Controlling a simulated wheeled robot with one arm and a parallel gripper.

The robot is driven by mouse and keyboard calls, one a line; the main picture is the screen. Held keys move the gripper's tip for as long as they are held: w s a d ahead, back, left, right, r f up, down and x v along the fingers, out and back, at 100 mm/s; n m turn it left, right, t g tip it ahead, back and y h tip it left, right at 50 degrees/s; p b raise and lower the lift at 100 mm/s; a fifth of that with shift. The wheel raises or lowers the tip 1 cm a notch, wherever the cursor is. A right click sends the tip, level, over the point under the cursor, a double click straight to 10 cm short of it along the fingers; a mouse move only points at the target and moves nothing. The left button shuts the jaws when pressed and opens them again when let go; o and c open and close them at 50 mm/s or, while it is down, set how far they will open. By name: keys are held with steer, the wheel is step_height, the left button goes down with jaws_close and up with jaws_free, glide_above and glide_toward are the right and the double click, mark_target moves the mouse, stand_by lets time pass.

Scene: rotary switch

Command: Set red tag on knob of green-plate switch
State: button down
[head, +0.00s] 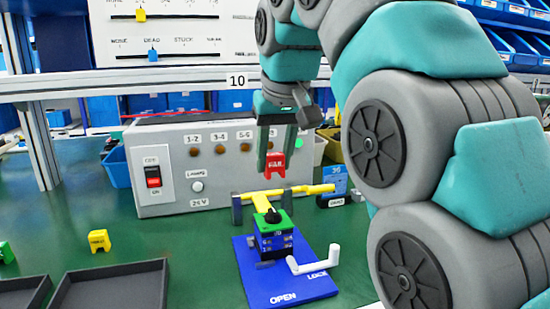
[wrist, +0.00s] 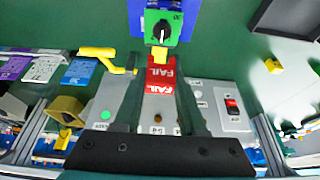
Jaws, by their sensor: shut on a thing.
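The red tag (head: 275,166), marked FAIL, is held between the fingers of my gripper (head: 276,158), upright and above the table. In the wrist view the red tag (wrist: 160,76) sits between the two fingertips of my gripper (wrist: 160,68). The green-plate switch (head: 284,228) is a blue box with a green top and a black knob (head: 271,214). In the head view the tag is above the switch, apart from it. In the wrist view the green plate (wrist: 176,22) and knob (wrist: 162,36) lie just beyond the tag. The knob is bare.
The switch stands on a blue board (head: 310,287) marked OPEN and LOCK, with a white crank (head: 313,265). A yellow bar (head: 298,190) runs behind it, in front of a grey control box (head: 165,200). A yellow tag (head: 99,240) and dark trays (head: 110,290) are at left.

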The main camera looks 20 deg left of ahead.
steer(key=b, duration=0.4)
glide_above(274, 211)
steer(key=shift+f, duration=2.95)
steer(key=shift+f, duration=1.15)
steer(key=shift+c, duration=2)
jaws_free()
steer(key=shift+r, duration=0.15)
